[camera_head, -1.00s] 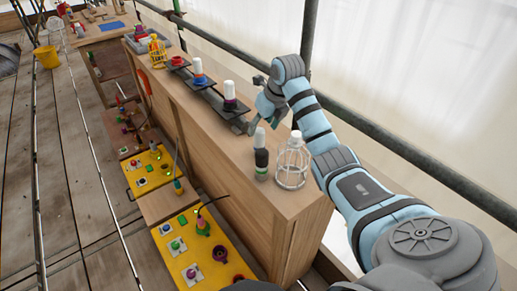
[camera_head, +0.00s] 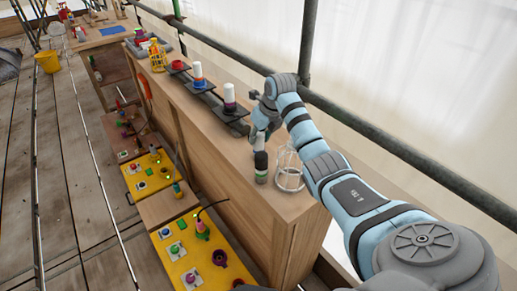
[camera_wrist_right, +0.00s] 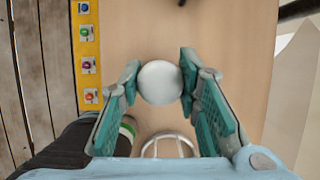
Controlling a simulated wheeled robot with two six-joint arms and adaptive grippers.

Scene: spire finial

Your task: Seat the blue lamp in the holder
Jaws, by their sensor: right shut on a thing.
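A white-topped lamp with a blue band (camera_head: 197,76) stands upright on a black stand along the counter. Which part is the holder is unclear. My left gripper is not in view.
A white wire cage (camera_head: 288,174) stands beside the banded lamp, partly behind my arm. Yellow panels (camera_head: 195,255) lie lower left. A rail runs behind the counter.

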